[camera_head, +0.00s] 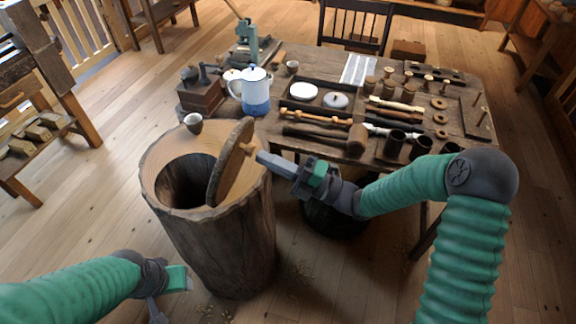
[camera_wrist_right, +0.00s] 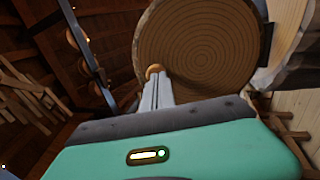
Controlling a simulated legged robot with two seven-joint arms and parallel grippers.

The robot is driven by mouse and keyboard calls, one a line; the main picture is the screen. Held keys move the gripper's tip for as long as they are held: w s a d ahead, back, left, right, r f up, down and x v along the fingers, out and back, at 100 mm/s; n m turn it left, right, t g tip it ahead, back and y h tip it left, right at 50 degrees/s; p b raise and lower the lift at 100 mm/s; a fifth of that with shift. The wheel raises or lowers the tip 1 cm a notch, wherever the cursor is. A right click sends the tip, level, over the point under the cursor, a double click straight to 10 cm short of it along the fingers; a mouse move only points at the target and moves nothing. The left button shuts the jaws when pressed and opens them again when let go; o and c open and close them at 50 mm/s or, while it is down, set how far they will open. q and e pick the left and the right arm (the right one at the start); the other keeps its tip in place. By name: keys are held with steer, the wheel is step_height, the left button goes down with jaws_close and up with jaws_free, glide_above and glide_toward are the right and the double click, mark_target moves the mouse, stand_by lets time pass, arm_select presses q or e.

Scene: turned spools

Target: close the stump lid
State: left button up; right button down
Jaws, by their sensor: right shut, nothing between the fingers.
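The hollow wooden stump (camera_head: 222,236) stands on the floor, its dark opening showing at the top. Its round lid (camera_head: 230,160) is tilted up on edge at the right side of the opening, with a small round knob on its right face. In the right wrist view the lid (camera_wrist_right: 198,48) shows growth rings, and the knob (camera_wrist_right: 154,71) is at the fingertips. My right gripper (camera_head: 258,156) is shut and empty, its tips at the knob; I cannot tell whether they touch. My left gripper (camera_head: 172,290) is low, left of the stump; its fingers are unclear.
The workbench (camera_head: 310,75) behind holds a blue-and-white pot (camera_head: 255,95), a grinder (camera_head: 200,92), a mallet (camera_head: 357,136) and turned spools. Open floor lies left of the stump.

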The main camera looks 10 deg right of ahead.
steer(key=shift+w+a+r, duration=0.1)
steer(key=shift+w+a, duration=0.1)
steer(key=shift+a, duration=0.05)
